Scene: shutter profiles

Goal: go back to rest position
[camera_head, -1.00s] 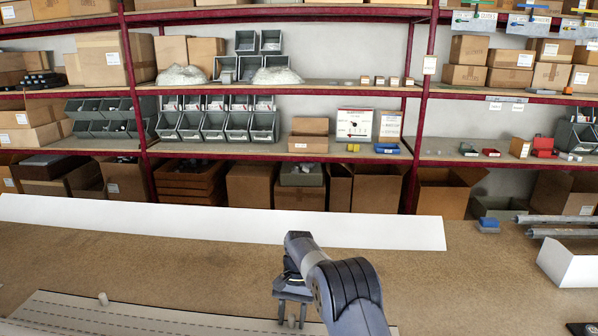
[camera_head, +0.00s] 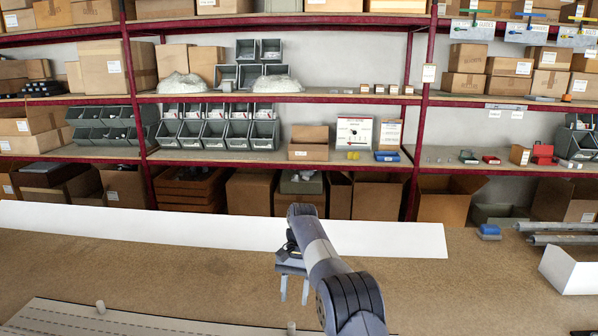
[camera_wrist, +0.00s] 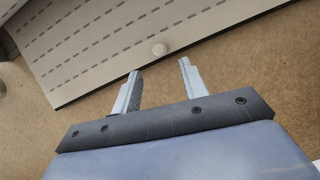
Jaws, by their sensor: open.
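My gripper (camera_head: 294,290) is in the lower middle of the head view, above the brown table. In the wrist view my gripper (camera_wrist: 158,82) shows two fingers apart with nothing between them. A light board with dashed lines (camera_head: 150,325) lies on the table at the lower left, and it also shows in the wrist view (camera_wrist: 110,45). A small round peg (camera_wrist: 159,49) stands at the board's edge, ahead of the fingers and apart from them.
A long white strip (camera_head: 200,225) stands along the table's back edge. Metal profiles (camera_head: 560,239), a white open box (camera_head: 572,270) and a blue block (camera_head: 489,230) are on the right. Shelves with boxes and bins stand behind. The table (camera_head: 440,290) is clear right of my arm.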

